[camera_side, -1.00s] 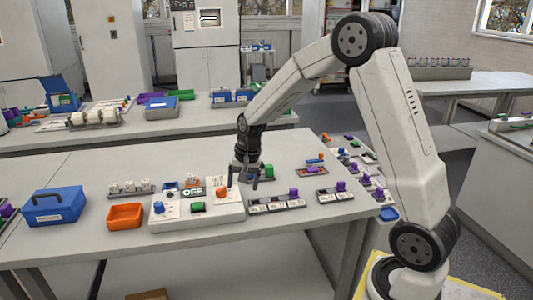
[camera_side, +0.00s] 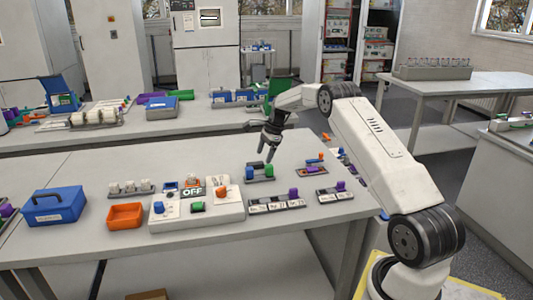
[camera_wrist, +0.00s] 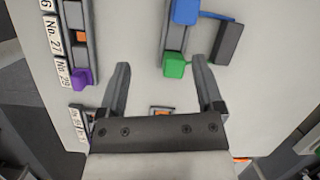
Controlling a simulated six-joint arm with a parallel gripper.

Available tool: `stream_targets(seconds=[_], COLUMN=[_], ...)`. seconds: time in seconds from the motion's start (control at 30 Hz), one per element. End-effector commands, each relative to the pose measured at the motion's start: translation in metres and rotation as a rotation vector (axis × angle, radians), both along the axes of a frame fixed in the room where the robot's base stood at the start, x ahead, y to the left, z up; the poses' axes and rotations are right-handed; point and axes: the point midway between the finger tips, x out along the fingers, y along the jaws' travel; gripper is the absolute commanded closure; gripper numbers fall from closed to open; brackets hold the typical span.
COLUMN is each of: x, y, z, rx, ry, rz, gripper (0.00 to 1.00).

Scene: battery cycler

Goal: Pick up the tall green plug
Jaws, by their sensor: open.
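A green plug (camera_side: 269,170) stands at the right end of a grey holder, with a blue plug (camera_side: 250,173) at the left end. In the wrist view the green plug (camera_wrist: 174,65) shows between my finger lines, nearer the right finger, with the blue plug (camera_wrist: 186,11) beyond it. My gripper (camera_side: 267,156) is open and empty, pointing down above this holder, apart from the plug. In the wrist view my gripper (camera_wrist: 162,63) has both fingers spread. Another green plug (camera_side: 197,207) is low on the white OFF panel; it looks shorter.
The white panel (camera_side: 230,213) with an orange knob lies left of the holder. Labelled racks with purple plugs (camera_side: 293,193) lie in front and to the right. An orange tray (camera_side: 125,215) and a blue box (camera_side: 55,206) stand at left. Bare table lies behind the holder.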

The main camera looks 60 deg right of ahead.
Motion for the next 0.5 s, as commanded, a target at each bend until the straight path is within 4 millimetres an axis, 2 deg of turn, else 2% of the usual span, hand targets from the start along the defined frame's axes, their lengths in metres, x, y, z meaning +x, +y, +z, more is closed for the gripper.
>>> stream_targets(seconds=[0.03,0.2,0.33,0.5], x=[-0.003,-0.010,-0.014,-0.016], y=[-0.013,-0.042,-0.054,-0.058], z=[-0.005,-0.012,-0.014,-0.015], rx=[0.020,0.078,0.103,0.114], ry=[0.004,0.014,0.020,0.021], rz=[-0.049,-0.181,-0.238,-0.259], gripper=[0.15,0.15,0.15,0.15])
